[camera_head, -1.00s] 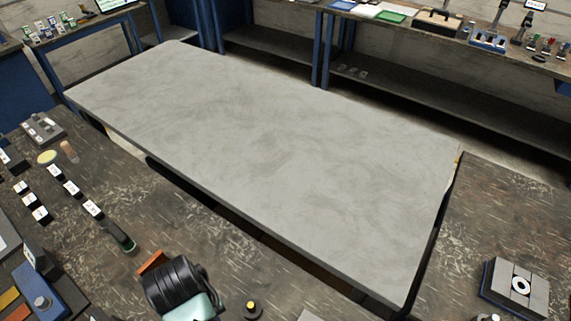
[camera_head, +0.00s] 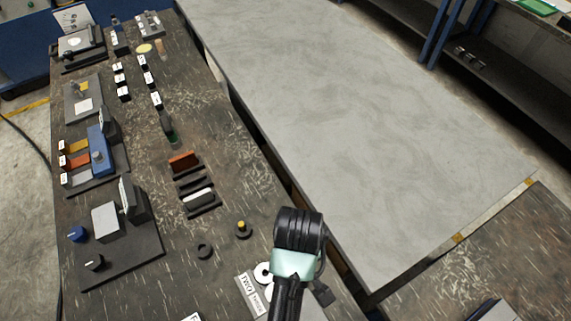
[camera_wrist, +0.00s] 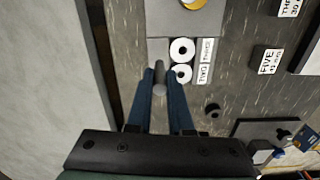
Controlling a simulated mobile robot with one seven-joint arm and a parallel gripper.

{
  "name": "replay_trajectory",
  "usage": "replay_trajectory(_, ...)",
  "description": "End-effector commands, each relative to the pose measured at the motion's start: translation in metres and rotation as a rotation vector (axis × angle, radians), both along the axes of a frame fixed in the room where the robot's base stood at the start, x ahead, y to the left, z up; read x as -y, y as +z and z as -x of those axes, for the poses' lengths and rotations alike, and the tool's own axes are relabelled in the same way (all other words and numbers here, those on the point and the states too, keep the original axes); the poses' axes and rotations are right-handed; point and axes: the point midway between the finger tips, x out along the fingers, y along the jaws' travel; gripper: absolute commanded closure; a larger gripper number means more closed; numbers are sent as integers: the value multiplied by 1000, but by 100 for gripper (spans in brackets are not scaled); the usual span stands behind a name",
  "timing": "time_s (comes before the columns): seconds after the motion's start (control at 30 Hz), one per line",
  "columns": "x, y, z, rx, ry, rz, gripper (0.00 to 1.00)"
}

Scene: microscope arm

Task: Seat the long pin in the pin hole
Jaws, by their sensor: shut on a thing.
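My gripper (camera_wrist: 160,76) shows in the wrist view with its two dark blue fingers closed around a grey, rod-like pin (camera_wrist: 159,88). The pin is seen nearly end-on between the fingertips, so its length is hard to judge. In the wrist view it is just left of two white rings (camera_wrist: 182,50) with dark centres, beside labels, one reading "TWO". In the head view my black and pale green wrist hides the fingers and the pin. The rings (camera_head: 263,272) show partly beside it. I cannot tell which opening is the pin hole.
A slotted rack (camera_head: 194,184) and a grey-and-white device on a dark base (camera_head: 116,232) lie farther left. The large pale table (camera_head: 370,120) is bare.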

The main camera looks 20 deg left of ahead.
Motion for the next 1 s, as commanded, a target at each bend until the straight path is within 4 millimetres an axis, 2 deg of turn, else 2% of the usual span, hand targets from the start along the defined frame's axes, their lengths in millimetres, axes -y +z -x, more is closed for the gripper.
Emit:
replay_trajectory(0.1, -18, -1, 19, -2, 255, -2, 100)
replay_trajectory(0.3, -33, -4, 36, -4, 491, -8, 100)
replay_trajectory(0.6, -34, -52, 38, -5, 520, -8, 100)
replay_trajectory(0.77, -34, -67, 38, -5, 518, -8, 100)
replay_trajectory(1.0, -34, -99, 37, -4, 517, -8, 100)
